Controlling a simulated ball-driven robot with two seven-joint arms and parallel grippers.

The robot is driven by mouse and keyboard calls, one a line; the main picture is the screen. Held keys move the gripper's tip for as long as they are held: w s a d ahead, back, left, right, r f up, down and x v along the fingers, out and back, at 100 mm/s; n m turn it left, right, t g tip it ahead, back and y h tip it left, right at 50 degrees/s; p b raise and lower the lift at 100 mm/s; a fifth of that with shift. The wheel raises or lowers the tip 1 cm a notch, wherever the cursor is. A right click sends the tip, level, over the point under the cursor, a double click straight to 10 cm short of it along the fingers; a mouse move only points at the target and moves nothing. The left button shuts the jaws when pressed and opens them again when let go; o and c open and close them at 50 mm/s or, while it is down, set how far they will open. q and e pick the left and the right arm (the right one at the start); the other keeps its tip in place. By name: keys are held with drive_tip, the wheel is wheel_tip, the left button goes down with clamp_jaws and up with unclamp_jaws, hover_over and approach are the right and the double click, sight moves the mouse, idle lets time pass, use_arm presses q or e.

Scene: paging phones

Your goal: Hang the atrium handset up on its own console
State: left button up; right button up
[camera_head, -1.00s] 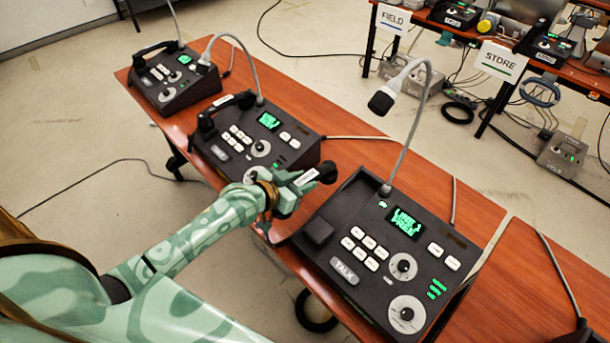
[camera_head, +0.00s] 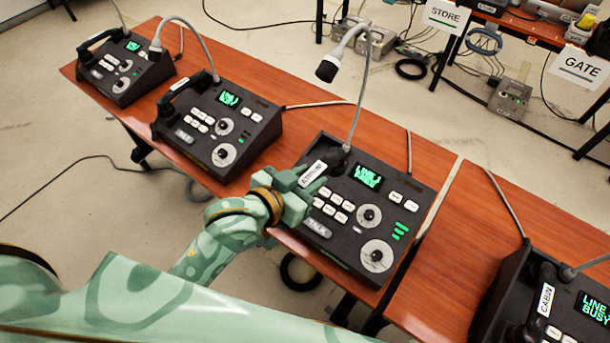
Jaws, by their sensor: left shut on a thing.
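My left gripper (camera_head: 297,188) is shut on the atrium handset (camera_head: 313,174), a dark handset with a white label whose small lettering is hard to read. Gripper and handset are over the left, cradle side of the third console (camera_head: 345,243), which has a lit green screen, white keys, a TALK key and two dials. My fingers hide most of the handset and the cradle, so I cannot tell whether the handset touches the cradle. My right gripper is out of view.
Two consoles farther left (camera_head: 220,128) (camera_head: 124,68) each have a handset in their cradle. At the lower right a console (camera_head: 545,300) holds a handset labelled CABIN. A gooseneck microphone (camera_head: 328,70) rises behind the third console. Bare wooden table (camera_head: 440,255) lies to its right.

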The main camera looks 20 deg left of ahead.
use_arm(q)
drive_tip(key=shift+s+a+r+y, duration=0.1)
drive_tip(key=shift+s+r+y, duration=0.1)
drive_tip(key=shift+r+y, duration=0.1)
drive_tip(key=shift+a+f+n, duration=0.2)
drive_tip(key=shift+a+n, duration=0.05)
drive_tip(key=shift+n, duration=0.15)
drive_tip(key=w+a+f+b, duration=0.1)
drive_tip(key=w+f+b, duration=0.1)
drive_tip(key=w+f, duration=0.2)
drive_tip(key=w+a+f+b, duration=0.1)
drive_tip(key=w+f+b, duration=0.1)
drive_tip(key=w+f, duration=0.3)
drive_tip(key=w+a+f+b, duration=0.2)
drive_tip(key=w+f, duration=0.2)
drive_tip(key=shift+w+f+b, duration=0.2)
drive_tip(key=shift+w+b, duration=0.1)
drive_tip(key=shift+b, duration=0.05)
drive_tip(key=shift+r, duration=0.15)
drive_tip(key=o, duration=1.1)
